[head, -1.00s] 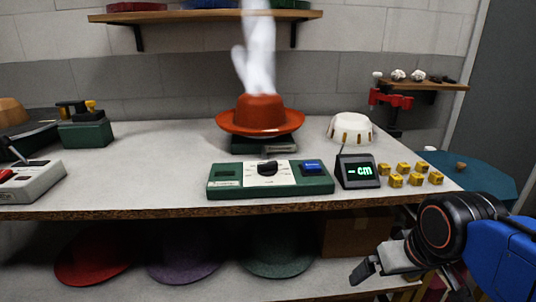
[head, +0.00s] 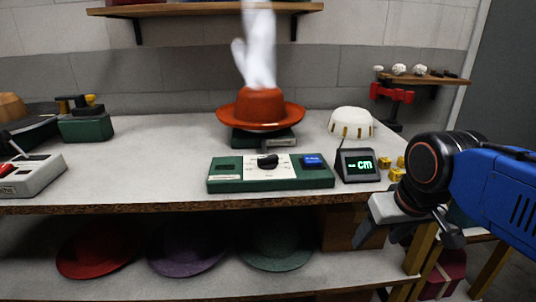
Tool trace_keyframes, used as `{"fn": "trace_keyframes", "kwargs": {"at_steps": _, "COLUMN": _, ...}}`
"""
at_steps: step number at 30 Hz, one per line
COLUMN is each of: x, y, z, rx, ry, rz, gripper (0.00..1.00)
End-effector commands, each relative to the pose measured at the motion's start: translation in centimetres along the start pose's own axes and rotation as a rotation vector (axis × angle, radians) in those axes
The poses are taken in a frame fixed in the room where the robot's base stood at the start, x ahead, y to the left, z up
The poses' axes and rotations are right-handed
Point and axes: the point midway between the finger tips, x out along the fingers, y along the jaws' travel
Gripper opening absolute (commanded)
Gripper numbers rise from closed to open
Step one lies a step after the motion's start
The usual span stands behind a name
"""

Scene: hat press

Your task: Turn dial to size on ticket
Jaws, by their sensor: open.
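The black dial (head: 268,161) sits on a white marked plate in the middle of the green control box (head: 235,184), near the table's front edge. The marks around it are too small to read. A blue button (head: 312,161) is to its right on the same box. A small display (head: 357,166) beside the box reads "- cm" in green. I cannot make out a size ticket. My gripper (head: 408,236) is open and empty, in front of the table edge, to the right of and lower than the dial, not touching anything.
An orange hat (head: 262,108) sits on a stand behind the box, with white steam above it. A white dome (head: 351,122) and small yellow blocks (head: 384,163) are at the right. A grey device (head: 32,177) stands at the left. Tabletop left of the box is clear.

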Motion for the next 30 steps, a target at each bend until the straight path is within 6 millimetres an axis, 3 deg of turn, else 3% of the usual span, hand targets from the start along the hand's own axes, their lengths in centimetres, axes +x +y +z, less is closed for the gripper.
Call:
{"fn": "trace_keyframes", "kwargs": {"at_steps": 3, "x": -2.9, "y": -1.5, "z": -4.2, "rx": -0.025, "ry": -0.038, "rz": -0.015, "gripper": 0.61}}
{"fn": "trace_keyframes", "kwargs": {"at_steps": 15, "x": -11.1, "y": -7.9, "z": -16.3, "rx": -0.101, "ry": -0.168, "rz": -0.044, "gripper": 0.61}}
{"fn": "trace_keyframes", "kwargs": {"at_steps": 24, "x": -15.7, "y": -14.3, "z": -23.7, "rx": -0.162, "ry": -0.264, "rz": -0.047, "gripper": 0.61}}
{"fn": "trace_keyframes", "kwargs": {"at_steps": 30, "x": -18.0, "y": -18.7, "z": -27.2, "rx": -0.200, "ry": -0.321, "rz": -0.042, "gripper": 0.61}}
